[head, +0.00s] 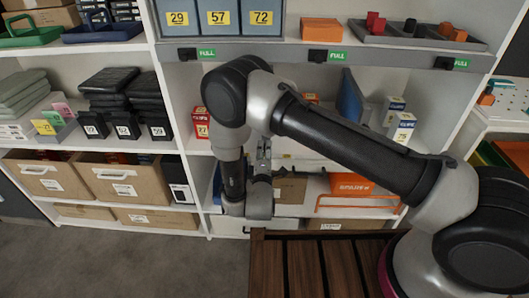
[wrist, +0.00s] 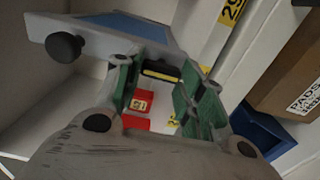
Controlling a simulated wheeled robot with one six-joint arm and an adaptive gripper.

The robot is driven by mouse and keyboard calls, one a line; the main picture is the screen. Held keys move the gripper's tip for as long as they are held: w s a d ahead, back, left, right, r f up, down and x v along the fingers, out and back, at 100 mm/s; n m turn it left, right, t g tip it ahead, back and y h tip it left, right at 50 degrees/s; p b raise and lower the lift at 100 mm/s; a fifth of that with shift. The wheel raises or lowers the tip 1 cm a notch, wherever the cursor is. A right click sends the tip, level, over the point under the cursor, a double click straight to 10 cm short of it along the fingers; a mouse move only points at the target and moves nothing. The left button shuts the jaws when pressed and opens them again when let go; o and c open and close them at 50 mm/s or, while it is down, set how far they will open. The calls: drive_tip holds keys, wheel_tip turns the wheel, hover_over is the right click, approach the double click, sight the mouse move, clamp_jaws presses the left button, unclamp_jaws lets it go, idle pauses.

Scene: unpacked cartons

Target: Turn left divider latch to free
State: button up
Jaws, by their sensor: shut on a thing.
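My gripper (wrist: 160,82) is shut on a small black piece with a yellow stripe, which looks like the left divider latch (wrist: 161,73). The green-padded fingers stand on either side of it in the wrist view. A grey panel with a blue face (wrist: 120,27) and a round black knob (wrist: 65,46) lies just beyond the fingers. In the head view my gripper (head: 263,152) is at the lower shelf bay; my arm hides the latch there. The latch's turn angle is hard to tell.
A red box with a yellow label (wrist: 139,102) shows beyond the fingers. A blue bin (wrist: 262,135) and a cardboard carton (wrist: 290,75) are at the right in the wrist view. In the head view, a blue panel (head: 350,103) stands among boxes, and a slatted wooden surface (head: 303,268) is in front.

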idle(0.4)
drive_tip(key=o, duration=1)
drive_tip(key=shift+s, duration=0.1)
drive_tip(key=s, duration=0.7)
drive_tip(key=shift+s+a, duration=0.1)
drive_tip(key=shift+s, duration=0.1)
